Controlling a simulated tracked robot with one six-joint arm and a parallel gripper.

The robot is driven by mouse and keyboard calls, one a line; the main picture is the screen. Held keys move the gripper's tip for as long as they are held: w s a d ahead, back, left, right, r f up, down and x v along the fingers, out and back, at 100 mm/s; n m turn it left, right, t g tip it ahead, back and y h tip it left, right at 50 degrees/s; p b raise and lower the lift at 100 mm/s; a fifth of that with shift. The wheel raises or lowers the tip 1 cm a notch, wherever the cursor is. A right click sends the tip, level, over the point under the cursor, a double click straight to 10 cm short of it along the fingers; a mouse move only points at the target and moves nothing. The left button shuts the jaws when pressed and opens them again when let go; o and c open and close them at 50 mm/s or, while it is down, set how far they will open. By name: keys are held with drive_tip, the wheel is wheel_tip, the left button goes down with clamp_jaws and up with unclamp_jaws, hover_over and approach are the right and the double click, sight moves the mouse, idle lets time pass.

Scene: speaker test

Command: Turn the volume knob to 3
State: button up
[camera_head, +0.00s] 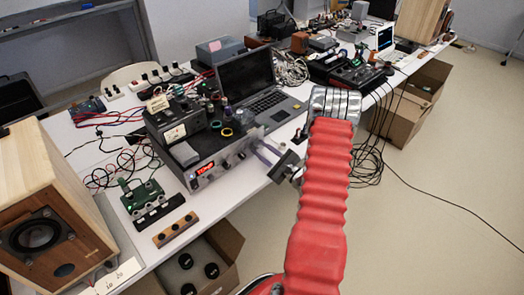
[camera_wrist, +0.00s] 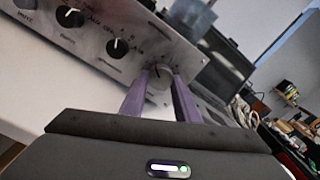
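The silver amplifier (camera_head: 215,170) with a red lit display stands on the white table in the head view. Its front panel (camera_wrist: 95,50) fills the upper left of the wrist view, with two dark-faced knobs left of a silver knob (camera_wrist: 158,84). The two purple fingers of my gripper (camera_wrist: 160,80) stand apart on either side of this silver knob. Whether they touch it is unclear. A dark pointer mark shows near the knob's top; the numbers around it are too small to read. In the head view my gripper (camera_head: 263,152) is at the panel's right end.
A laptop (camera_head: 255,85) stands behind the amplifier. A black meter box (camera_head: 178,122) and cable rolls lie on top of it. A wooden speaker (camera_head: 50,210) stands at the left. Cables (camera_head: 370,155) hang off the table's front edge right of my arm.

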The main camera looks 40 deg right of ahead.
drive_tip(key=c, duration=0.5)
drive_tip(key=shift+a+m, duration=0.1)
drive_tip(key=shift+m, duration=0.2)
drive_tip(key=o, duration=1.1)
drive_tip(key=s, duration=1.4)
drive_tip(key=shift+d, duration=0.25)
